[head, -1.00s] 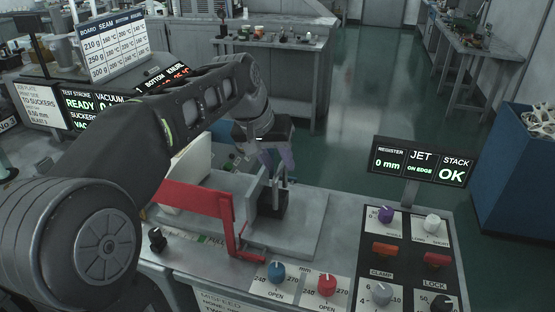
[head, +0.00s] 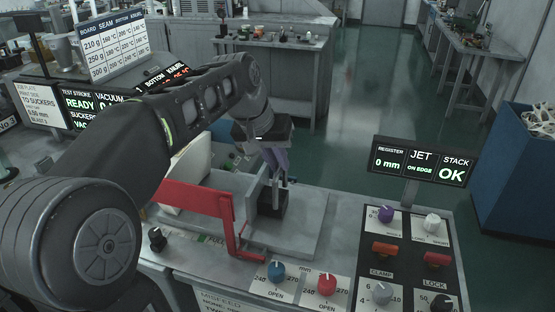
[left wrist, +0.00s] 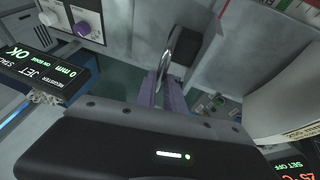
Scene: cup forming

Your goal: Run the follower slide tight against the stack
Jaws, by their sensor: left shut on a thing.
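In the left wrist view the fingers (left wrist: 163,82) close together at this piece. The pale stack (head: 193,160) stands to the left, partly hidden by my arm and a red guard. I cannot tell the gap between slide and stack. My right gripper is not in view.
The red guard (head: 197,198) runs along the near left side of the bed. A panel with several knobs (head: 384,250) lies to the right. Its display (head: 420,161) reads 0 mm, ON EDGE, STACK OK. The right end of the bed (head: 308,220) is clear.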

